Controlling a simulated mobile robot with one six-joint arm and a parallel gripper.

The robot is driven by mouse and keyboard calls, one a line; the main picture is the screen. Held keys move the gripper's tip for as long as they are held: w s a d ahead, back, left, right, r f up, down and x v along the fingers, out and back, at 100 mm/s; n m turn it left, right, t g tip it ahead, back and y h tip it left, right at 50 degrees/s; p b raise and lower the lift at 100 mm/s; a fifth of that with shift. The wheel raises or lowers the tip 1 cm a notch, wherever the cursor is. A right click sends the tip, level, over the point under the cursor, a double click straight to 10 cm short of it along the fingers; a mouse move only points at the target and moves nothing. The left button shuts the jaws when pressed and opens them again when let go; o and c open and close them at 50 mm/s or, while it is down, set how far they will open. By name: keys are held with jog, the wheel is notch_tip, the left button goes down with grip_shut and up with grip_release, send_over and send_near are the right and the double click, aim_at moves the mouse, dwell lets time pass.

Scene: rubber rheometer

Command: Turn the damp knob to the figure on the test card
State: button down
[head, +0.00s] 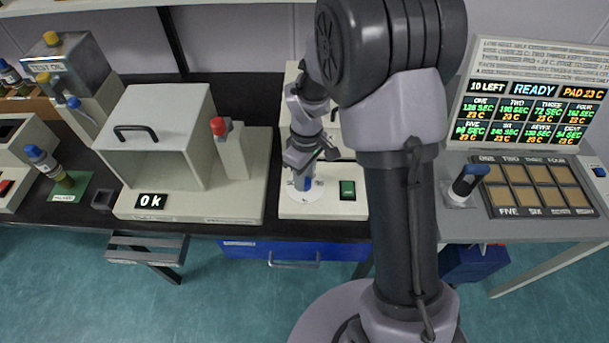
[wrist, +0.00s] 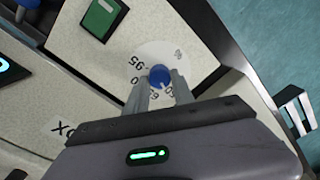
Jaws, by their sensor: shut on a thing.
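The blue knob (head: 307,183) stands on a round white dial on the front of the cream machine (head: 290,207) in the middle of the bench. In the wrist view the knob (wrist: 160,77) sits at the dial's centre. The white dial (wrist: 150,55) carries dark figures around its rim; one looks like 95, and others are partly hidden by the fingers. My gripper (wrist: 163,92) is shut on the knob, one finger on each side. In the head view my gripper (head: 304,164) points down over the knob. I cannot make out a test card in either view.
A green switch (head: 347,190) is right of the dial. A cream box machine (head: 150,140) with a red-topped post (head: 218,127) stands left. Right are a lit display (head: 530,105), a pad tray (head: 535,187) and a blue-black handled tool (head: 468,182).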

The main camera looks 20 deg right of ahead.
aim_at(308, 179)
jog(key=m, duration=0.4)
jog(key=shift+d+m, duration=0.15)
jog(key=shift+m, duration=2.05)
jog(key=c, duration=1.1)
grip_release()
jog(key=shift+r, duration=0.1)
jog(key=r+p, duration=0.2)
jog(key=r, duration=0.3)
jog(key=r+p, duration=0.2)
jog(key=r, duration=0.4)
jog(key=r+p, duration=0.3)
jog(key=r, duration=0.3)
jog(key=shift+d+r, duration=0.1)
jog(key=shift+d, duration=0.25)
